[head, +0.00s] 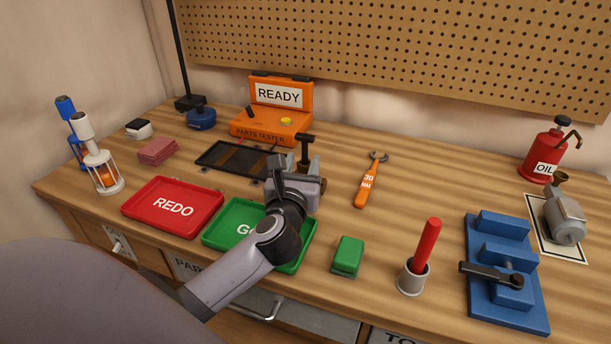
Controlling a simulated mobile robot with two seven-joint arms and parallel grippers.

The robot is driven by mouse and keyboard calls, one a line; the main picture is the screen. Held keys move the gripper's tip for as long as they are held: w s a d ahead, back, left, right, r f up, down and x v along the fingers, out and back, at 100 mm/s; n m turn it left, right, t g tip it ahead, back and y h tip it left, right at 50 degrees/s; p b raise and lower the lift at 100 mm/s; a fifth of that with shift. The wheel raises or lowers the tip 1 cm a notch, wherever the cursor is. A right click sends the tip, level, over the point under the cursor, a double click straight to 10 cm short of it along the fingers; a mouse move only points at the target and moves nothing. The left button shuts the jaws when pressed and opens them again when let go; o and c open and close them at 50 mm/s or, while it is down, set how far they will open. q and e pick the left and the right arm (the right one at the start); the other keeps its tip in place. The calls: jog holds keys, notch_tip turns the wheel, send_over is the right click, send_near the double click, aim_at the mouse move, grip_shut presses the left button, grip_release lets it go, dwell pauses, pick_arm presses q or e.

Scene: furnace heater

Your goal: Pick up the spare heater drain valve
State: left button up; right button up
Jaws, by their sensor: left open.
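A dark brown upright piece with a T-shaped top (305,142), which looks like the spare drain valve, stands on the bench just beyond my left gripper. My left gripper (299,168) is open, its fingers pointing away towards that piece. The gripper hides the piece's lower part, and I cannot tell whether they touch. My right gripper is not in view.
A red REDO tray (150,207) and a green tray (222,240) lie in front, the green one partly under my left arm. A black tray (213,155), orange parts tester (258,127) and orange wrench (364,188) are nearby. A blue vise (500,225) stands right.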

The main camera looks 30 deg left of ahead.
aim_at(304, 157)
pick_arm(q)
jog(key=shift+x, duration=2.7)
jog(key=shift+f, duration=0.1)
grip_shut()
jog(key=shift+s, duration=0.1)
